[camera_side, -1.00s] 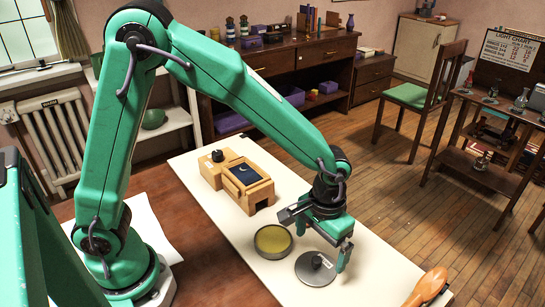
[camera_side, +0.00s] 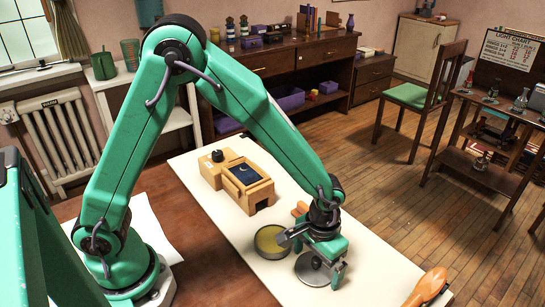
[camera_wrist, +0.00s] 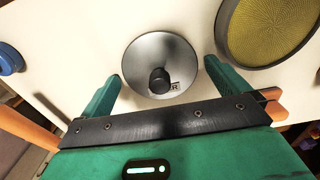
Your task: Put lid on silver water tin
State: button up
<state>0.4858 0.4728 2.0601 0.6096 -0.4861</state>
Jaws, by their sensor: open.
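The lid (camera_side: 311,278) is a grey metal disc with a black knob, lying flat on the pale table runner. In the wrist view the lid (camera_wrist: 150,45) lies between my two green fingers, with its knob near the middle. The tin (camera_side: 262,243) is a round, open container with a yellow-gold inside, standing just behind and left of the lid. It also shows at the upper right of the wrist view (camera_wrist: 270,30). My gripper (camera_side: 322,262) is open, low over the lid, and partly hides it in the side view. In the wrist view my gripper's fingertips (camera_wrist: 161,72) flank the lid with gaps showing.
A wooden box (camera_side: 248,187) with a dark moon panel stands behind the tin. A brown wooden object (camera_side: 428,287) lies at the runner's front right. Another wooden piece (camera_side: 300,209) shows behind my gripper. Bare runner (camera_side: 375,270) lies right of the lid.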

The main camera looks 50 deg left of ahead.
aim_at(318, 259)
dwell(0.4)
jog(key=c, duration=0.8)
jog(key=shift+r, duration=0.15)
jog(key=shift+r, duration=0.5)
notch_tip(318, 259, up, 3)
jog(key=shift+r, duration=0.1)
jog(key=s+d+r, duration=0.2)
jog(key=s, duration=0.1)
jog(key=s+d+r, duration=0.2)
jog(key=s, duration=0.1)
jog(key=s+d+r, duration=0.2)
jog(key=s, duration=0.2)
jog(key=shift+r, duration=0.3)
